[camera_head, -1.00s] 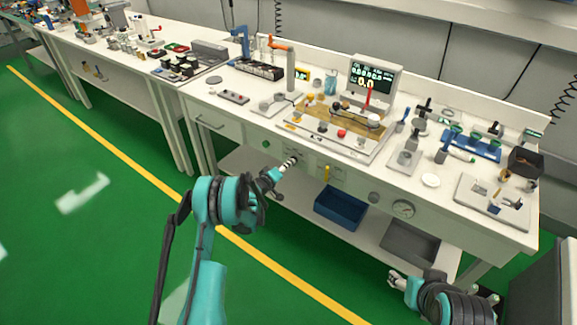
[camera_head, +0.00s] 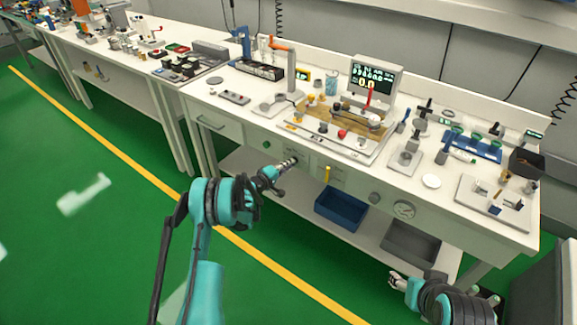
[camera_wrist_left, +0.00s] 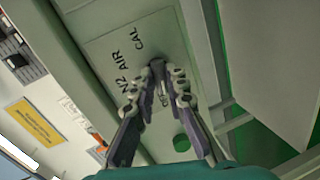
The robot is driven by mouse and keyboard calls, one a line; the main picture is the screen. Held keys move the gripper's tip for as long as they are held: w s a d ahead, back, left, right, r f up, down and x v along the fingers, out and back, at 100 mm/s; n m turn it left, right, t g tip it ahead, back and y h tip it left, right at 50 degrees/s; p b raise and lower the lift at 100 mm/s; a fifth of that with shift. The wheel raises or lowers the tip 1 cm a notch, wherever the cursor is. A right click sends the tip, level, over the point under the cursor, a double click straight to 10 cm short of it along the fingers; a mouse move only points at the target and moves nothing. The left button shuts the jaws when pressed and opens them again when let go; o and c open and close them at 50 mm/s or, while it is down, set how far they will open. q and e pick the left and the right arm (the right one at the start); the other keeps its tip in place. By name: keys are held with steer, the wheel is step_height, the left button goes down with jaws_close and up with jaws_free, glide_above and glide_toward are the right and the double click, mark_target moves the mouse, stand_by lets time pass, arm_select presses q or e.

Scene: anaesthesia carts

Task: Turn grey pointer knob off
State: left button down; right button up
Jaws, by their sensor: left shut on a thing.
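My left gripper (camera_head: 289,163) is at the front panel of the white bench, below the worktop. In the left wrist view, its two fingers (camera_wrist_left: 158,70) are closed together at a pale panel (camera_wrist_left: 105,48) lettered N2, AIR and CAL. They are shut on the grey pointer knob, which the fingertips almost wholly hide. I cannot read which label its pointer faces. My right gripper (camera_head: 397,281) is low at the right, in front of the bench and away from the panel. Its jaws are too small to judge.
A green button (camera_wrist_left: 181,142) sits beside the left fingers. Along the bench front are a yellow handle (camera_head: 327,173), a grey round knob (camera_head: 374,197) and a gauge (camera_head: 403,209). A blue bin (camera_head: 340,208) and a grey bin (camera_head: 410,243) are on the lower shelf.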

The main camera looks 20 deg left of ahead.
arm_select(q)
steer(key=c, duration=1.5)
jaws_free()
steer(key=shift+c, duration=0.2)
steer(key=v, duration=1.2)
